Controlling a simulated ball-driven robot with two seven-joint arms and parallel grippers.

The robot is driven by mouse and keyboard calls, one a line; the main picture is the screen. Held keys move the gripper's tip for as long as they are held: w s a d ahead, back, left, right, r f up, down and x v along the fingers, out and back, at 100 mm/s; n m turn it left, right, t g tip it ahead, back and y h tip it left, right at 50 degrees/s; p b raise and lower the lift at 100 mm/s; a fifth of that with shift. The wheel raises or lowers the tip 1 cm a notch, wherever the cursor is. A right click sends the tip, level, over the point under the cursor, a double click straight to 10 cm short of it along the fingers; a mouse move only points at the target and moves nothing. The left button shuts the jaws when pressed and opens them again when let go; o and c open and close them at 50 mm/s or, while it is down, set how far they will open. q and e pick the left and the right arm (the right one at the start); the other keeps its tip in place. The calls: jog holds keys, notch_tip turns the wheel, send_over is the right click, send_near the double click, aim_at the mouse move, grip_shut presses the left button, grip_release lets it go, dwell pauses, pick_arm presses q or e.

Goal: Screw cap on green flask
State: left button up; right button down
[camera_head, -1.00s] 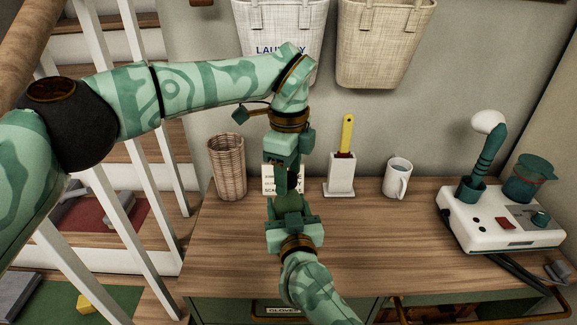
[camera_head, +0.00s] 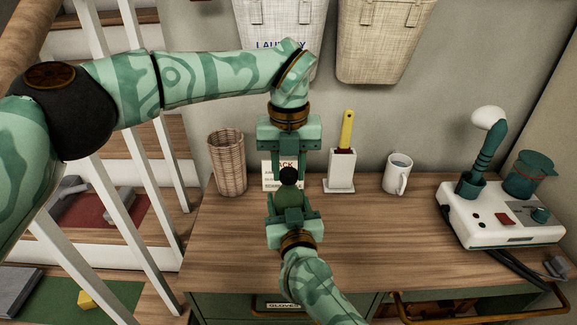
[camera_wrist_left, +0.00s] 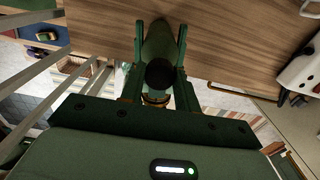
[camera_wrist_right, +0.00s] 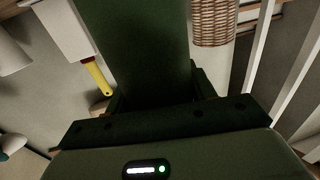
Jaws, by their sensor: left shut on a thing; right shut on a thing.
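The green flask (camera_head: 289,197) stands upright above the desk. My right gripper (camera_head: 291,203), reaching up from below, is shut on its body. The black cap (camera_head: 289,176) sits at the flask's top, between the fingers of my left gripper (camera_head: 289,170). That gripper points down from above and is shut on the cap. The cap also shows between its fingers in the left wrist view (camera_wrist_left: 160,73). Whether its thread has caught cannot be told. A broad dark green surface fills the middle of the right wrist view and hides the fingertips.
On the wooden desk (camera_head: 370,235) stand a wicker basket (camera_head: 227,165), a partly hidden sign card (camera_head: 270,176), a white holder (camera_head: 341,172) with a yellow-handled tool, a mug (camera_head: 397,175) and a white joystick console (camera_head: 500,215). White stair balusters rise at left. The desk's middle right is clear.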

pick_arm(q)
jog(key=m, duration=0.9)
jog(key=shift+m, duration=0.4)
jog(key=m, duration=0.2)
jog(key=shift+m, duration=0.4)
jog(key=m, duration=0.5)
jog(key=o, duration=1.1)
jog(key=shift+r, duration=2.25)
jog(key=shift+c, duration=0.2)
